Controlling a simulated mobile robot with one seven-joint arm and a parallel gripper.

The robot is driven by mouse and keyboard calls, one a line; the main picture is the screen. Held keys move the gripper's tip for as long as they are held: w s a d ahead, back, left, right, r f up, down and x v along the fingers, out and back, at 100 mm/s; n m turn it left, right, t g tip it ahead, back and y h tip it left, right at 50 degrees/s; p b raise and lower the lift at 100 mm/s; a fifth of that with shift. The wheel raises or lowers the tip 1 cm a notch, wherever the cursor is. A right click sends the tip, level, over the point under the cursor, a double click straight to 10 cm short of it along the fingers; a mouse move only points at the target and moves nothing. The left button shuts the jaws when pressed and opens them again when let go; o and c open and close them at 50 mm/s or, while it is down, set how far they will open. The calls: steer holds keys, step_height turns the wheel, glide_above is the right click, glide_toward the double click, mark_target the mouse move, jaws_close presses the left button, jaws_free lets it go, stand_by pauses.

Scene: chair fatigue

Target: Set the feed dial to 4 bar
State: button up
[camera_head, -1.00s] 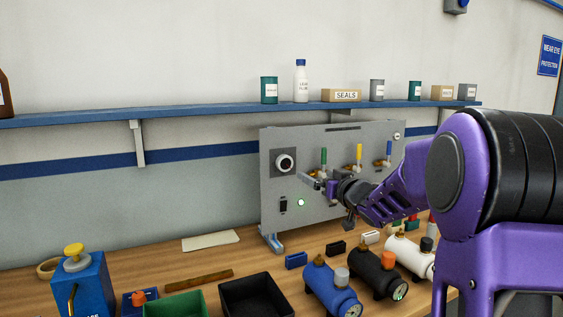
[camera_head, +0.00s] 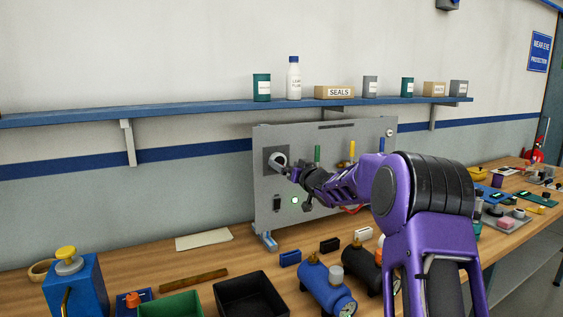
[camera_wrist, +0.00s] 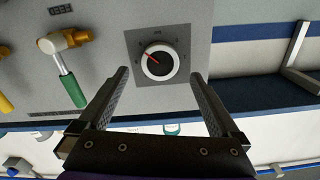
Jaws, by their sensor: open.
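The feed dial (camera_wrist: 158,62) is a round black knob with a white ring and a red pointer, on a dark square plate of the grey panel (camera_wrist: 240,12). In the wrist view the pointer slants to the upper left; the scale marks are too small to read. My gripper (camera_wrist: 163,75) is open, with one finger on each side of the dial in that view. I cannot tell whether the fingers touch it. In the head view my gripper (camera_head: 286,171) is at the dial (camera_head: 277,158), which it partly covers.
Valves with green (camera_head: 318,153) and yellow (camera_head: 352,149) handles stand right of the dial. A switch (camera_head: 277,203) and a lit green button (camera_head: 295,200) sit below it. Blue and black cylinders (camera_head: 322,289) and bins (camera_head: 250,296) stand on the bench in front.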

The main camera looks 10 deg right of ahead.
mark_target(280, 161)
steer(key=shift+x, duration=1.95)
steer(key=c, duration=1.4)
